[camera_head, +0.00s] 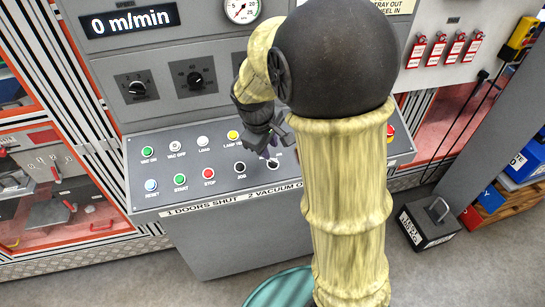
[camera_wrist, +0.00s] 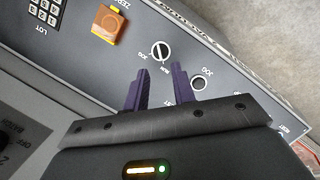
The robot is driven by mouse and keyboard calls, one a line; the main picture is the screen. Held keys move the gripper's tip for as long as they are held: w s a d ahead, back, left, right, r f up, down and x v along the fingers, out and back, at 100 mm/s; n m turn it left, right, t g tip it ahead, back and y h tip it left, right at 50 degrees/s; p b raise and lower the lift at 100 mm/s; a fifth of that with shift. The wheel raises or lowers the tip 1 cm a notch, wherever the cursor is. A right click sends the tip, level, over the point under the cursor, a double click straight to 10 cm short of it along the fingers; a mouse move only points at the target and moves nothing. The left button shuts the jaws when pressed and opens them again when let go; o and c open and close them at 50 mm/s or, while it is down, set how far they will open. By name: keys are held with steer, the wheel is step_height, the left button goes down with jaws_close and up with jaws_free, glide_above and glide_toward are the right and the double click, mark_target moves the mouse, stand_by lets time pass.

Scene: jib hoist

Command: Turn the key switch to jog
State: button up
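The key switch (camera_wrist: 160,50) is a round dial with a dark centre and a pale bar. In the wrist view it sits just beyond my fingertips, with small JOG and RUN lettering beside it. I cannot tell surely which mark the bar points to. My gripper (camera_wrist: 160,68) is open and empty, its two purple fingers apart and aimed at the switch, one to each side. Whether they touch the panel is unclear. In the head view my gripper (camera_head: 266,150) is low over the sloping console, partly covering the switch (camera_head: 273,164).
A black JOG push button (camera_wrist: 198,83) lies close beside my right finger. An orange-brown block-like control (camera_wrist: 108,24) and a keypad (camera_wrist: 45,10) are farther left. In the head view a red STOP button (camera_head: 209,174) and several others fill the console left of my gripper.

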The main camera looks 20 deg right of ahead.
mark_target(272, 167)
steer(key=x, duration=0.6)
steer(key=shift+w+f, duration=0.1)
steer(key=shift+f, duration=0.2)
steer(key=shift+c, duration=0.3)
jaws_close()
